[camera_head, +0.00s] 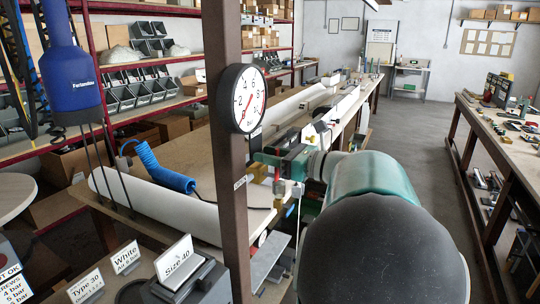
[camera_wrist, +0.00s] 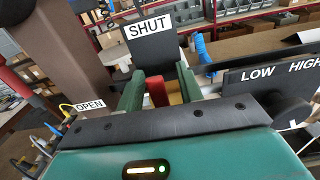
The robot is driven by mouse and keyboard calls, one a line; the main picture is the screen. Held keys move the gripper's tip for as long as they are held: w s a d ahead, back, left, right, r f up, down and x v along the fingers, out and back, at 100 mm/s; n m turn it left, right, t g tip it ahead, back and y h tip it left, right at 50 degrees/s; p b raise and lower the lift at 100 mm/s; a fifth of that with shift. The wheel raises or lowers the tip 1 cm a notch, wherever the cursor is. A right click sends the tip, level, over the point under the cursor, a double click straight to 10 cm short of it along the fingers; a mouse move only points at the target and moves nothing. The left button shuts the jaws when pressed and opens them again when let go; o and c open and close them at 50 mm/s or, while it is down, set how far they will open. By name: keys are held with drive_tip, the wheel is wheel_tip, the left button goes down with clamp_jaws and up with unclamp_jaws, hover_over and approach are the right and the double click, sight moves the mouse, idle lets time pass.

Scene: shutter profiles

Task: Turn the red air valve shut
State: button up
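The red air valve handle (camera_wrist: 157,91) shows in the wrist view as a short upright red piece between the two green fingers of my gripper (camera_wrist: 160,88). The fingers stand apart, and a gap shows on the right side of the handle; contact on the left cannot be told. A SHUT sign (camera_wrist: 150,30) stands behind it and an OPEN sign (camera_wrist: 89,106) is at the left. In the head view, a red part (camera_head: 278,184) shows with brass fittings (camera_head: 260,171) beside the post, below my gripper (camera_head: 268,160). My arm hides part of that area.
A brown post (camera_head: 226,180) carries a round pressure gauge (camera_head: 242,98) close to my gripper. A LOW/HIGH plate (camera_wrist: 275,75) with a dark knob stands at the right. A blue coiled hose (camera_head: 160,168) and a white profile (camera_head: 160,205) lie on the bench. The right aisle floor is clear.

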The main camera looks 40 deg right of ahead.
drive_tip(key=v, duration=1.3)
drive_tip(key=shift+s, duration=0.4)
